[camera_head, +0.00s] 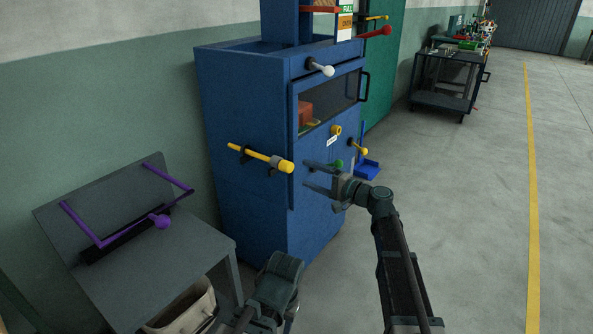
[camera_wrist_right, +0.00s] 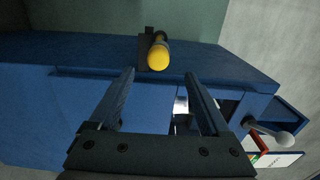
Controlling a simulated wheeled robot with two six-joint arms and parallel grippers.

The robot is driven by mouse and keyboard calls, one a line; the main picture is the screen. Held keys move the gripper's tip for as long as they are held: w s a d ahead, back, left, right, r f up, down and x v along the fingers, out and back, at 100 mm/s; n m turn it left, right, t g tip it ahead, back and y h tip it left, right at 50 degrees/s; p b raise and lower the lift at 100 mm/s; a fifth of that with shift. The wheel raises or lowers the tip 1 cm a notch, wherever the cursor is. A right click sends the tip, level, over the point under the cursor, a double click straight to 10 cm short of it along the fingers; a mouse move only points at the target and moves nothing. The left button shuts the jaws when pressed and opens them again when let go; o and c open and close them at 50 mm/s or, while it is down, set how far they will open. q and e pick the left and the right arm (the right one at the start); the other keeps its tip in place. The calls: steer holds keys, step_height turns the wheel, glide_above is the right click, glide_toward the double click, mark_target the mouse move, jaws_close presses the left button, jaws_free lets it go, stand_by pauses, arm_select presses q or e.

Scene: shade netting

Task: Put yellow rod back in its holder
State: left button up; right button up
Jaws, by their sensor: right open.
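The yellow rod (camera_head: 255,153) lies roughly level along the left side of the blue cabinet, in dark brackets (camera_head: 276,161). Its thick knob end points toward the cabinet's front. My right gripper (camera_head: 306,174) is open and empty, just right of the knob, with its fingers pointing at it. In the right wrist view the rod's round yellow end (camera_wrist_right: 158,56) shows beyond and between the open fingertips (camera_wrist_right: 159,74), apart from them, with a dark bracket (camera_wrist_right: 145,48) beside it.
A grey stand (camera_head: 165,265) with a purple handle (camera_head: 160,221) is at left. Open floor (camera_head: 480,220) lies to the right.

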steer(key=shift+v, duration=2.8)
steer(key=s+a+f+n+g+h, duration=0.2)
steer(key=s+f+n+g+h, duration=0.35)
steer(key=s+f, duration=0.8)
steer(key=s+d+f+n+g+h, duration=0.1)
steer(key=s+d+f+g+h, duration=0.1)
steer(key=s+d+f+h, duration=0.35)
steer(key=s+d+f+g+h, duration=0.2)
steer(key=s+d+f+h, duration=0.15)
steer(key=s+d, duration=0.4)
steer(key=s+a+n+h, duration=0.2)
steer(key=s+a+n, duration=0.3)
steer(key=a, duration=0.7)
step_height(320, 180, up, 32)
steer(key=s+p, duration=0.1)
steer(key=p, duration=3)
steer(key=shift+m+g+p, duration=0.3)
steer(key=shift+m+g, duration=0.05)
steer(key=shift+m, duration=0.1)
